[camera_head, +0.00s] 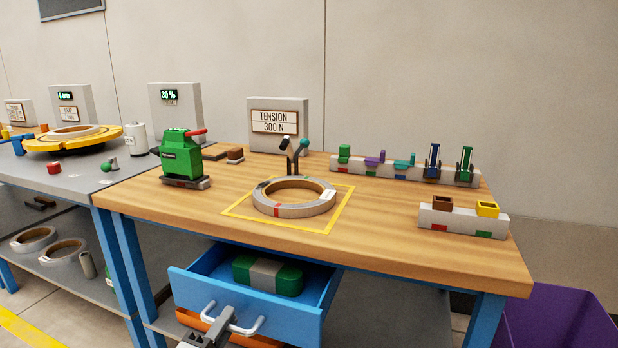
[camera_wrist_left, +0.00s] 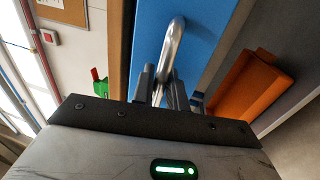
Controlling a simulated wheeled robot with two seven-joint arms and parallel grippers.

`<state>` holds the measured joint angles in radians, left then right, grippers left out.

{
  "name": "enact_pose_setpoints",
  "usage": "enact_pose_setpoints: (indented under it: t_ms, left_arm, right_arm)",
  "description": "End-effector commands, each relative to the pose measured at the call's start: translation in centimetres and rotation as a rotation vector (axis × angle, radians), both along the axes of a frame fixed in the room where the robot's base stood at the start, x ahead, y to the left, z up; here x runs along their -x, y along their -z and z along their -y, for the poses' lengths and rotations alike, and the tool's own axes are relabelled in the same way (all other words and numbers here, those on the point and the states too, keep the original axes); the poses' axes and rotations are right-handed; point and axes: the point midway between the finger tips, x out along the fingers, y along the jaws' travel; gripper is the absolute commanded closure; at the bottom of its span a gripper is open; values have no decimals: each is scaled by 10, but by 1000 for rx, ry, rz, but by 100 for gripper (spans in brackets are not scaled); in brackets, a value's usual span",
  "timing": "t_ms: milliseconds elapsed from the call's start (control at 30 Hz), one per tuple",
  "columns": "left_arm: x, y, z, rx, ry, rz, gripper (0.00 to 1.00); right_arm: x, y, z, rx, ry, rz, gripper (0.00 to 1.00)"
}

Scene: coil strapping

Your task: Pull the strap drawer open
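The blue strap drawer (camera_head: 252,313) stands pulled out under the wooden bench top, its inside visible. A green and grey object (camera_head: 267,275) lies in it. The silver bar handle (camera_head: 250,328) is on its front. My left gripper (camera_head: 221,322) is at the left part of this handle. In the left wrist view, the handle (camera_wrist_left: 177,40) runs down between the two fingers of my left gripper (camera_wrist_left: 161,88), which look closed around it. The blue drawer front (camera_wrist_left: 203,22) is right behind. My right gripper is not in view.
An orange bin (camera_wrist_left: 248,88) is beneath the drawer. On the bench top (camera_head: 390,228) are a coil (camera_head: 293,207), a green strapping tool (camera_head: 181,155) and racks of small coloured parts. A purple bin (camera_head: 560,318) stands at the right.

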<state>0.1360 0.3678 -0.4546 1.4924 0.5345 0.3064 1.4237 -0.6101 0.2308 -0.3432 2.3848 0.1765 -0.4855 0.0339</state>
Motion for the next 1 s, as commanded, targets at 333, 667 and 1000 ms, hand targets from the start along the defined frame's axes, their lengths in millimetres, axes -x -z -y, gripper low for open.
enact_pose_setpoints:
  t_ms: [333,667,1000]
  left_arm:
    - [6,0,-3,-2,0,-2,100]
    - [29,-1,-11,-2,0,-2,100]
    - [51,0,-19,-2,0,-3,100]
  right_arm:
    - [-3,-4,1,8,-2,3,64]
    - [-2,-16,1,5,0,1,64]
    - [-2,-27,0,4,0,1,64]
